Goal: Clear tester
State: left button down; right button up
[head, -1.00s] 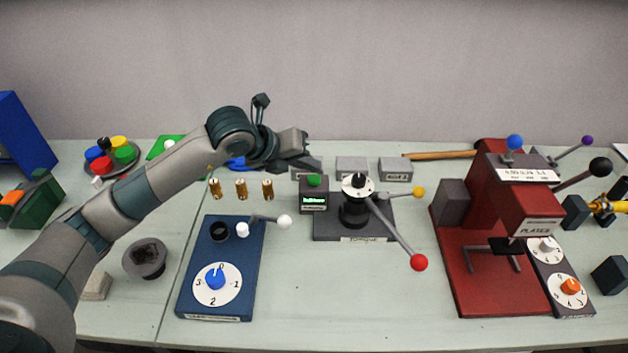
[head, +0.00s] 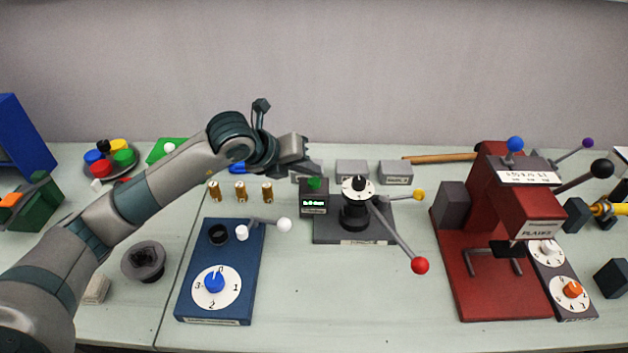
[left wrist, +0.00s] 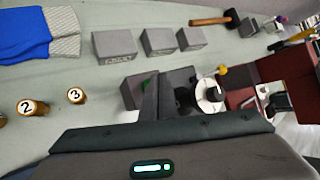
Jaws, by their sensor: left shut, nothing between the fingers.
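The tester appears to be the small dark box (head: 313,204) with a lit display and a green button (head: 314,184) on top; I cannot read its text surely. It stands at the left of the dark base (head: 380,231) that carries a dial and levers. My left gripper (head: 318,174) is shut and empty, pointing right, just above and behind the green button. I cannot tell whether it touches the button. In the left wrist view, the box (left wrist: 130,93) and green button (left wrist: 148,83) are partly hidden behind the gripper. My right gripper is not in view.
Several brass tubes (head: 240,192) stand left of the tester. A blue dial plate (head: 187,305) with a white-knobbed lever is in front. Grey blocks (head: 352,168) lie behind. A red press (head: 470,285) stands at right. The front middle of the table is clear.

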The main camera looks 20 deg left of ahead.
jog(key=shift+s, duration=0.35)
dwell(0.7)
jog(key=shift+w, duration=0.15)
pick_arm(q)
jog(key=shift+f+b, duration=0.4)
jog(key=shift+b, duration=0.15)
jog(key=shift+s+a, duration=0.1)
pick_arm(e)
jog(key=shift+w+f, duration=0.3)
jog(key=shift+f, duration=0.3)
